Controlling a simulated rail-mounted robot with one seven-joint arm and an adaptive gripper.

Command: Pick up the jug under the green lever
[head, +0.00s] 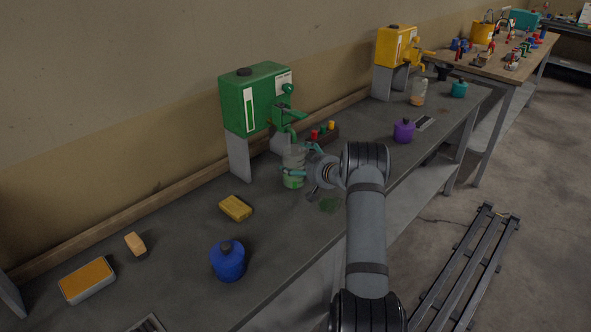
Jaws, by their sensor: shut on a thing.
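The green drum (254,98) with its green lever and tap (290,115) stands on grey supports at the middle of the bench. A clear jug (293,180) with green liquid low inside stands upright below the tap. My gripper (295,161) reaches in from the right and is shut on the jug, with a finger across its near side. The jug's right side is partly hidden by my gripper. I cannot tell whether its base touches the bench.
A green spill (328,205) lies near the bench edge. A yellow sponge (235,208) and a blue container (228,261) are nearer. A rack with coloured caps (322,133) sits behind. A yellow drum (396,46), another jug (418,94) and a purple container (404,131) are farther right.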

